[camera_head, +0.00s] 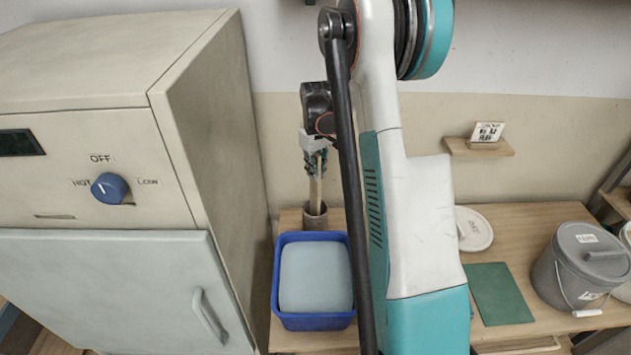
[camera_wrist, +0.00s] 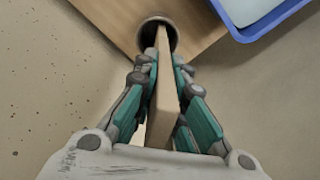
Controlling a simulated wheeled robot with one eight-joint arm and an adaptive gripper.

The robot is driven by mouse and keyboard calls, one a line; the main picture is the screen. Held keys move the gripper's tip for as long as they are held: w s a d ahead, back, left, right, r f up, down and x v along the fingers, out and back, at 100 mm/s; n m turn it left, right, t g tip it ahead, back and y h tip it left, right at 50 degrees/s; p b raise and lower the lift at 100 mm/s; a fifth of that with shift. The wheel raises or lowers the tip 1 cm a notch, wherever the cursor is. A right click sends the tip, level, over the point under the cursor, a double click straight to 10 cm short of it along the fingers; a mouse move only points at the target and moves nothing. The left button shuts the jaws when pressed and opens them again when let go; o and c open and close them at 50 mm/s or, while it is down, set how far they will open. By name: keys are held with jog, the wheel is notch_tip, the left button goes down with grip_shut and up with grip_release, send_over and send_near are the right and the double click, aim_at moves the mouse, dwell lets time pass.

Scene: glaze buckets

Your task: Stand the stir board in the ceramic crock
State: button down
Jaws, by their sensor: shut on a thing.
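The stir board (camera_wrist: 164,88) is a flat tan wooden strip. My gripper (camera_wrist: 161,66) is shut on it, with a finger on each side. The ceramic crock (camera_wrist: 146,40) is a small grey-brown round pot. In the wrist view the board's far end reaches into the crock's dark mouth. How deep it sits, and whether it touches the bottom, is hidden. In the head view my gripper (camera_head: 316,165) is above the crock (camera_head: 315,219) and points down. The board (camera_head: 316,193) hangs nearly upright between them, its lower end at the crock's opening.
A blue bin (camera_head: 313,322) with a pale lid or block inside stands just in front of the crock. A large beige cabinet (camera_head: 222,130) rises close on the left. A green mat (camera_head: 498,293), white lid (camera_head: 473,229) and grey bucket (camera_head: 575,270) are on the right.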

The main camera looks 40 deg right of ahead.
aim_at(315, 153)
jog(key=shift+f+b, duration=0.45)
jog(key=shift+f, duration=1.45)
jog(key=shift+f, duration=0.1)
jog(key=shift+f, duration=0.15)
jog(key=c, duration=1.7)
grip_release()
jog(key=shift+o, duration=0.2)
jog(key=shift+r, duration=0.2)
notch_tip(315, 153, up, 12)
jog(key=p, duration=0.3)
